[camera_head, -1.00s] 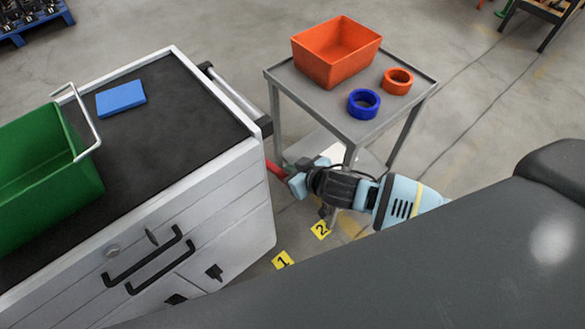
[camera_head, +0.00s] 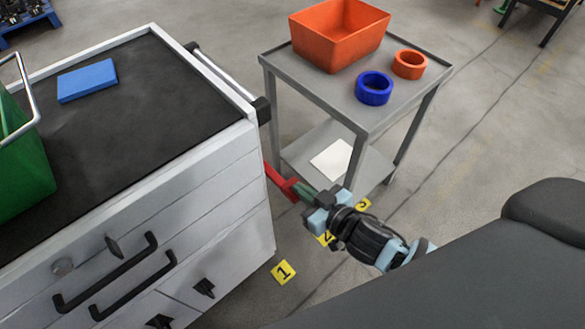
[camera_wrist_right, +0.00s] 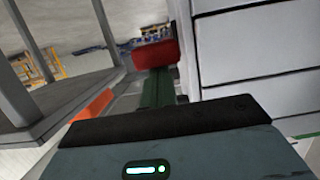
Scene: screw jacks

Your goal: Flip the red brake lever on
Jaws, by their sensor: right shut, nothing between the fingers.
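The red brake lever (camera_head: 279,182) sticks out beside the right side of the grey workshop cart (camera_head: 227,215), at its far corner. It slants down to the right in the head view. In the right wrist view its red block (camera_wrist_right: 155,52) lies straight ahead, beside the cart's drawers. My right gripper (camera_head: 302,190) is shut and empty. Its green fingers (camera_wrist_right: 158,90) point at the lever's end and overlap it in the pictures; I cannot tell whether they touch. My left gripper is not in view.
A grey side table (camera_head: 310,93) stands just beyond the gripper, with an orange bin (camera_head: 338,50), a blue ring (camera_head: 374,97) and an orange ring (camera_head: 410,72) on top. The cart carries a blue box (camera_head: 87,82) and a green crate (camera_head: 22,185). Floor is free right of the table.

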